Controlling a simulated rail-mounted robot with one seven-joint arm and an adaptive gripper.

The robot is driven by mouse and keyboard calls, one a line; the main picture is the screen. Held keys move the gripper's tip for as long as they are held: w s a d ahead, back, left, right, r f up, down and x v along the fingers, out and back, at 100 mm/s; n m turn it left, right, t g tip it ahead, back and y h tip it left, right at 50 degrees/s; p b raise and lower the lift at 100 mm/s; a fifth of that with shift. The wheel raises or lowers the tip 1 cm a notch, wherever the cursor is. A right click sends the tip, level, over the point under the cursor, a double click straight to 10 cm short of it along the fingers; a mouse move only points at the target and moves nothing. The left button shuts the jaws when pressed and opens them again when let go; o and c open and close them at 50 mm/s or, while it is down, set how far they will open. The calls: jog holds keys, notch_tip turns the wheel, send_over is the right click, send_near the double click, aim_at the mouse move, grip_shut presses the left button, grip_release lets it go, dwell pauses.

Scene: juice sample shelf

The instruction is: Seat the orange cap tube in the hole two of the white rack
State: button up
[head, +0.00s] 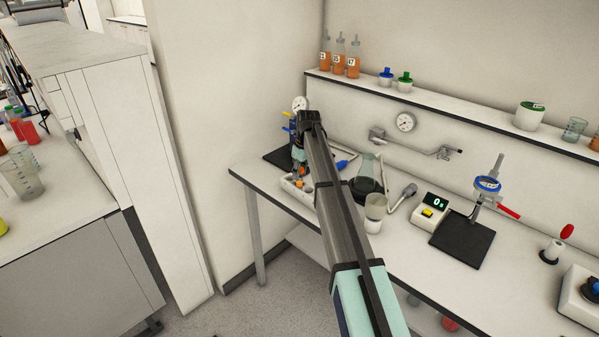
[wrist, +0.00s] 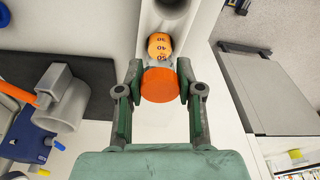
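The orange cap tube shows in the wrist view as a round orange cap (wrist: 160,84), with its orange, graduated body (wrist: 159,45) beyond it. My gripper (wrist: 160,88) has a finger against each side of the cap and appears shut on it. The white rack (wrist: 152,125) lies under the tube; a dark round hole (wrist: 171,5) shows at the top edge. In the head view my gripper (head: 299,164) is over the white rack (head: 306,195) at the bench's left end, with orange between them. I cannot tell whether the tube's lower end is inside a hole.
A dark mat (wrist: 92,72) with a grey clamp (wrist: 65,95) and blue stand parts lies left of the rack in the wrist view. In the head view a flask (head: 367,175) and a beaker (head: 375,208) stand close right of the rack. The bench's front edge is near.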

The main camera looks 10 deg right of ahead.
jog(key=shift+o, duration=1.4)
jog(key=shift+r, duration=0.1)
